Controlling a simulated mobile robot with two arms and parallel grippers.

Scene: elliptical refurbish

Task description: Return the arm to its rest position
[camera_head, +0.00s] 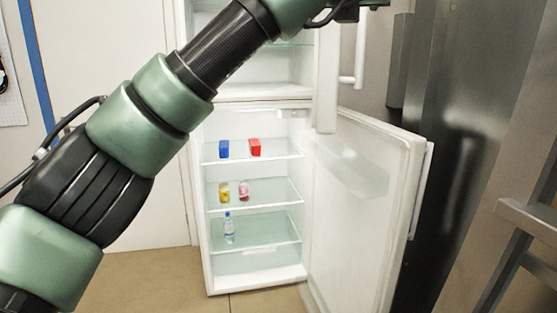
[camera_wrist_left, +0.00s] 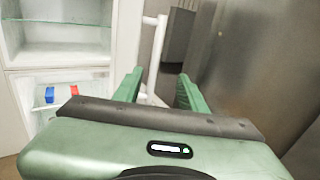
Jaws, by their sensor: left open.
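My left arm (camera_head: 150,122) comes in from the left and reaches up across the head view to the top edge, in front of the fridge. Its gripper is mostly cut off at the top of that view. In the left wrist view my left gripper (camera_wrist_left: 158,92) has its two green fingers apart with nothing between them. Beyond the fingers are the white handle of the upper fridge door and a grey wall panel. My right gripper is in neither view.
The fridge (camera_head: 206,240) stands with its lower door (camera_head: 365,215) wide open to the right. Its shelves hold a blue box (camera_head: 224,149), a red box (camera_head: 254,147), a yellow item (camera_head: 224,192), a pink item (camera_head: 243,191) and a bottle (camera_head: 229,229). The upper compartment is open too.

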